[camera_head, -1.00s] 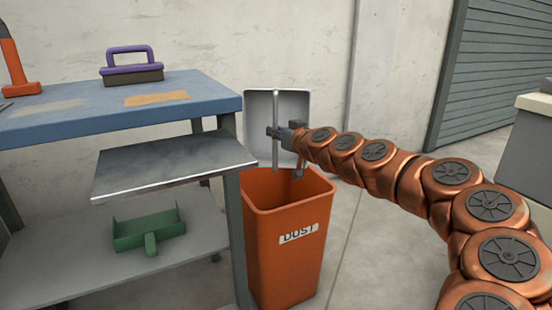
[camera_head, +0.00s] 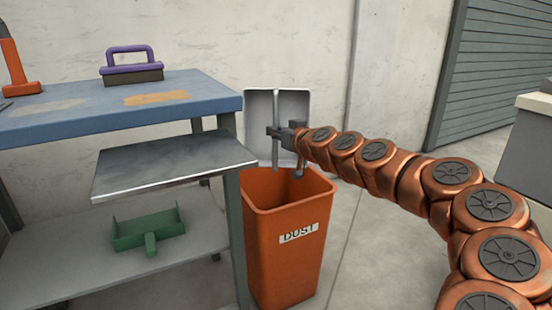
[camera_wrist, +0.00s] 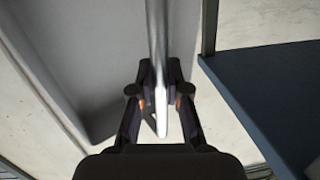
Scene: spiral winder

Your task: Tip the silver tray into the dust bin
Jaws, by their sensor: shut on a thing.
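The silver tray (camera_head: 262,110) is tipped up nearly on edge above the back of the orange dust bin (camera_head: 268,255). Its open face is towards the head camera and looks bare. A thin upright bar or divider runs down its middle. My gripper (camera_head: 275,132) is shut on that bar, and the wrist view shows the fingers (camera_wrist: 160,92) closed on both sides of it. The tray's grey surface (camera_wrist: 95,60) fills the left of the wrist view. The bin stands upright, with a DUST label on its front. Its bottom inside is hidden.
A blue-topped workbench (camera_head: 110,115) stands left of the bin, with a purple-handled brush (camera_head: 132,65) on it. A metal sheet (camera_head: 175,165) juts out below its top. A green dustpan (camera_head: 148,230) lies on the lower shelf. Floor right of the bin is clear.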

